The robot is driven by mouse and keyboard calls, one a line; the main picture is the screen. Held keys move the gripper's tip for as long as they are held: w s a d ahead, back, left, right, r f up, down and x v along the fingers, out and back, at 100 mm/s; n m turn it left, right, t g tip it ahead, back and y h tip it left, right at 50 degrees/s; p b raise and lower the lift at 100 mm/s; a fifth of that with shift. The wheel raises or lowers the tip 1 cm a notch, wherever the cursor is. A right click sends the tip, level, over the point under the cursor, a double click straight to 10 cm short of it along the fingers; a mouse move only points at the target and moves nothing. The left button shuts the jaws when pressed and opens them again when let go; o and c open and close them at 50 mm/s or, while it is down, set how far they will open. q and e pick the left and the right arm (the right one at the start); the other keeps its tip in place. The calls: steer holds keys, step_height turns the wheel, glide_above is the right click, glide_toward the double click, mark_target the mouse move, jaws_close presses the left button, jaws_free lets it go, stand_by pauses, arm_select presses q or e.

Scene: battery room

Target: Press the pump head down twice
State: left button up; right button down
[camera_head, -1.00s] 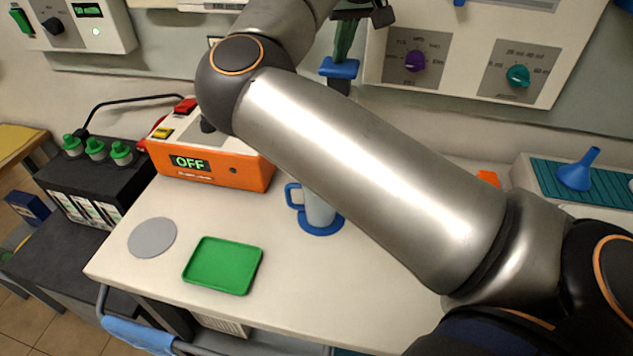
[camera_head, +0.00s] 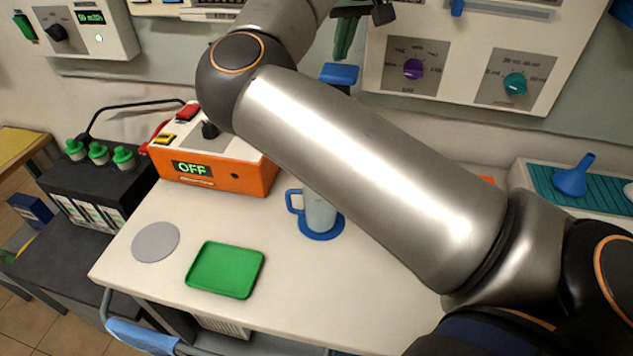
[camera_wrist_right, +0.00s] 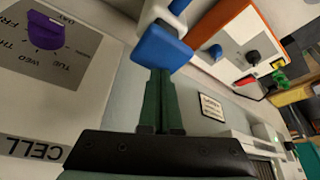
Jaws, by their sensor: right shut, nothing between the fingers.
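The blue pump head (camera_head: 340,74) shows in the head view just above my right forearm, which hides what is below it. In the right wrist view the pump head (camera_wrist_right: 160,48) is a blue block at the ends of my fingers. My right gripper (camera_head: 344,52) points down over the pump head with its green fingers shut and nothing between them. In the right wrist view the shut fingers (camera_wrist_right: 160,80) overlap the block's edge; I cannot tell whether they touch it. My left gripper is not in view.
A pale mug (camera_head: 320,214) with a blue handle, a green tray (camera_head: 226,270) and a grey disc (camera_head: 156,242) are on the table. An orange box (camera_head: 226,178) reading OFF stands behind. A dial panel (camera_head: 460,70) is close behind my gripper. The table's front is clear.

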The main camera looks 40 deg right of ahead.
step_height(320, 180, up, 6)
steer(key=p, duration=0.4)
steer(key=shift+p, duration=0.4)
steer(key=shift+f, duration=0.1)
